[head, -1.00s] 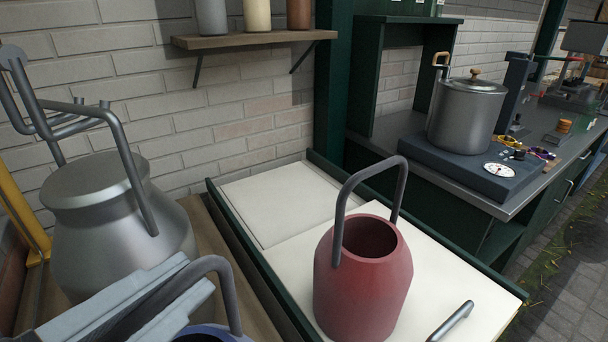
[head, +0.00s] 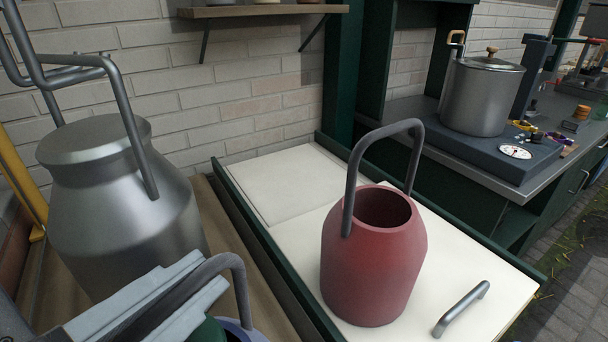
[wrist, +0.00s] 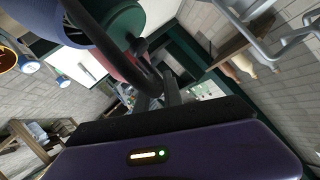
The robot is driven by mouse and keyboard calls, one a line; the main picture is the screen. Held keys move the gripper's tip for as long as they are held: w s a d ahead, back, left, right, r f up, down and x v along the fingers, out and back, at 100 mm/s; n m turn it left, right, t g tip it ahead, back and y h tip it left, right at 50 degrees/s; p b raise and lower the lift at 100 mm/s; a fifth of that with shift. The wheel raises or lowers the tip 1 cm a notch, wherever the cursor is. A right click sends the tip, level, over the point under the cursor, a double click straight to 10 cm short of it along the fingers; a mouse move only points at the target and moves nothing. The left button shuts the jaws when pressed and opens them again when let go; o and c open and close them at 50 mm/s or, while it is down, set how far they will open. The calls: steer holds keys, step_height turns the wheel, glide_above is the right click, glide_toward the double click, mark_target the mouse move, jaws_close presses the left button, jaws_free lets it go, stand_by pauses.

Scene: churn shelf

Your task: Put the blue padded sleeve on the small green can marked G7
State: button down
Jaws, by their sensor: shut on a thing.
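My gripper (head: 205,290) is at the lower left of the head view, shut on the dark arched handle of the blue sleeve (head: 236,331). Only a bit of the sleeve's blue rim shows at the bottom edge. A dark green rounded surface (head: 207,331), seemingly the green can, shows beside and within that rim. In the wrist view, the green can (wrist: 122,28) shows at the top, with the dark blue sleeve (wrist: 84,18) against its left side. How far the sleeve encloses the can is hidden. No G7 mark is readable.
A red hollow sleeve (head: 372,262) with an arched handle stands on the cream-topped surface (head: 270,185), near a loose-looking grey bar handle (head: 461,308). A large metal churn (head: 115,215) stands close behind my gripper. A lidded pot (head: 482,98) stands on the far bench.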

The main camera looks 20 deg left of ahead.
stand_by(0.4)
steer(key=c, duration=1.4)
jaws_free()
steer(key=v, duration=0.7)
steer(key=shift+s+p, duration=0.35)
steer(key=shift+s, duration=0.1)
